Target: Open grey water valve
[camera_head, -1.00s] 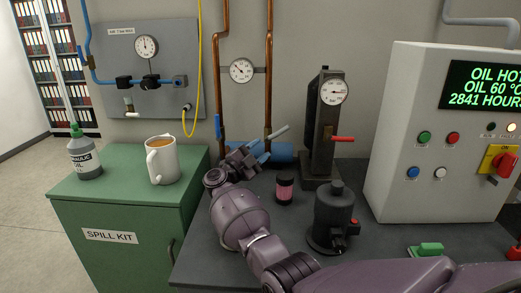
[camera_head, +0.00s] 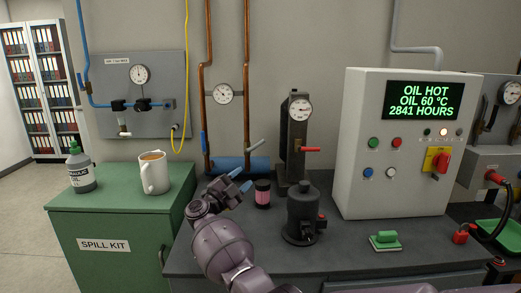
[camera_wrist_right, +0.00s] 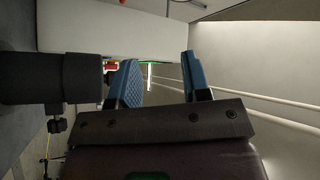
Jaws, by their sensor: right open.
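A grey lever handle (camera_head: 255,146), which I take for the grey water valve, sits low on the right copper pipe and points up to the right. A blue handle (camera_head: 203,143) sits on the left copper pipe. My right gripper (camera_head: 241,179) is in front of the blue cylinder (camera_head: 230,166), below and apart from the grey lever. In the right wrist view the blue fingers (camera_wrist_right: 160,80) are spread with nothing between them. The grey lever cannot be made out there. My left gripper is not in view.
A pink-labelled jar (camera_head: 262,193) stands just right of my gripper. A black canister (camera_head: 304,213) and a gauge column with a red lever (camera_head: 310,149) stand further right, before the control box (camera_head: 355,145). A mug (camera_head: 154,175) and bottle (camera_head: 80,170) stand on the green cabinet.

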